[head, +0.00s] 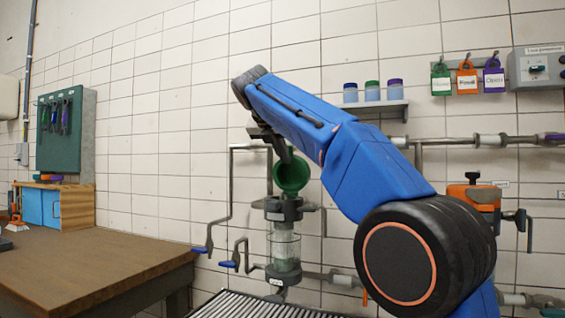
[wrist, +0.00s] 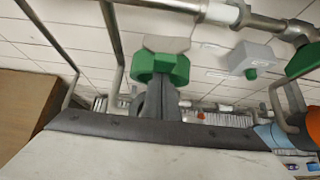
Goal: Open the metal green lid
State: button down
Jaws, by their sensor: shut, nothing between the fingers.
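The green lid (head: 292,174) shows in the head view above the dark collar of a clear cylinder (head: 284,245). It stands steeply tilted up, with its round face towards the camera, rather than lying flat on the collar. My gripper (head: 286,157) is shut and empty at the lid's upper left edge. It overlaps the lid in the picture; I cannot tell whether they touch. In the wrist view the dark fingers (wrist: 155,100) are close together. A green part with a grey block (wrist: 162,64) shows just beyond them; I cannot tell whether it is the lid.
Pipes with blue-handled levers (head: 228,264) run around the cylinder. A shelf (head: 380,105) with three small jars is behind my arm. A wooden workbench (head: 90,265) fills the left. A metal grating (head: 260,305) lies below the cylinder. Coloured padlocks (head: 467,80) hang at the upper right.

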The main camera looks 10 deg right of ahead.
aim_at(290, 151)
jog(key=shift+w+d+r, duration=0.25)
jog(key=shift+w+d, duration=0.25)
jog(key=shift+w, duration=0.2)
jog(key=shift+w+d+r, duration=0.25)
jog(key=shift+w+d, duration=0.3)
jog(key=shift+w, duration=0.15)
jog(key=shift+w+d+r, duration=0.25)
jog(key=shift+w+d, duration=0.25)
jog(key=shift+w, duration=0.2)
